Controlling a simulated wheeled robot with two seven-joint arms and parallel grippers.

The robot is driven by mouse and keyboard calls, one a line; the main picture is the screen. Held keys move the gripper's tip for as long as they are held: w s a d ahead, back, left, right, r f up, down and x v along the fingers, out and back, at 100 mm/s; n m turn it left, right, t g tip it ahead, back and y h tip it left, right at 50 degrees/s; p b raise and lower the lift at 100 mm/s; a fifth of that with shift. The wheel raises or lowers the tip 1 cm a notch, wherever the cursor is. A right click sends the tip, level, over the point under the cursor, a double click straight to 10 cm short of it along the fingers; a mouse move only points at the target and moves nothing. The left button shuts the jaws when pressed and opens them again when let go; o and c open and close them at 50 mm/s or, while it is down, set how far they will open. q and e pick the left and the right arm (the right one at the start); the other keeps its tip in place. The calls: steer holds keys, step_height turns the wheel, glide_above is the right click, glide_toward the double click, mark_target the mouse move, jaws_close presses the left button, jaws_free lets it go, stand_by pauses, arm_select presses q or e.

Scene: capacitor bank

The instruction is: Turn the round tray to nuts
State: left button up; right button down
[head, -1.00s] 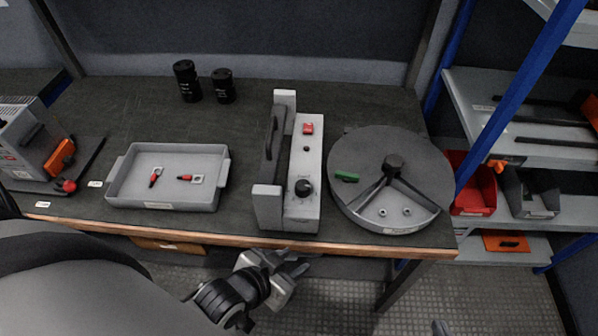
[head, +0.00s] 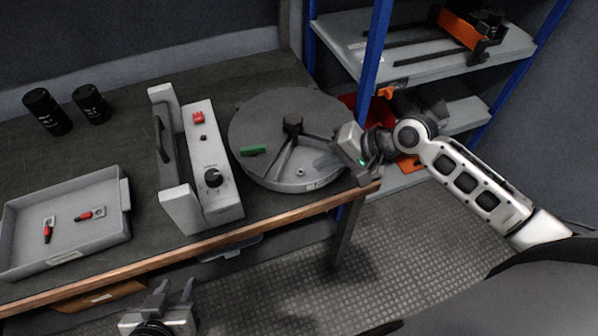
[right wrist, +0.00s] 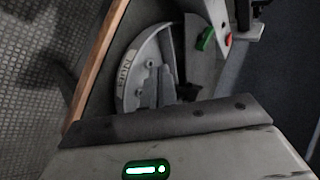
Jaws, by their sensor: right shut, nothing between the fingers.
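The round tray (head: 265,120) is a dark-lidded disc with a central knob (head: 292,124), on the right end of the bench. A green marker (head: 253,150) lies on its left side. An open sector faces the front right; a small nut (head: 300,172) shows in it. In the right wrist view the tray's pale rim (right wrist: 126,75) carries a label that seems to read NUTS. My left gripper (head: 174,288) is open and empty, below the bench's front edge.
A grey device with a knob and red switch (head: 205,165) stands left of the tray. A grey bin (head: 75,248) holds red-tipped parts. Two black canisters (head: 47,112) stand behind. A blue-post shelf (head: 374,60) stands close on the right.

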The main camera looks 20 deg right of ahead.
mark_target(280, 177)
steer(key=x, duration=0.9)
steer(key=shift+r, duration=0.1)
arm_select(q)
steer(key=shift+s+f+b, duration=0.15)
steer(key=shift+b, duration=0.15)
arm_select(e)
steer(key=shift+w+a+f, duration=0.2)
steer(key=shift+a+f, duration=0.05)
steer(key=shift+f, duration=0.05)
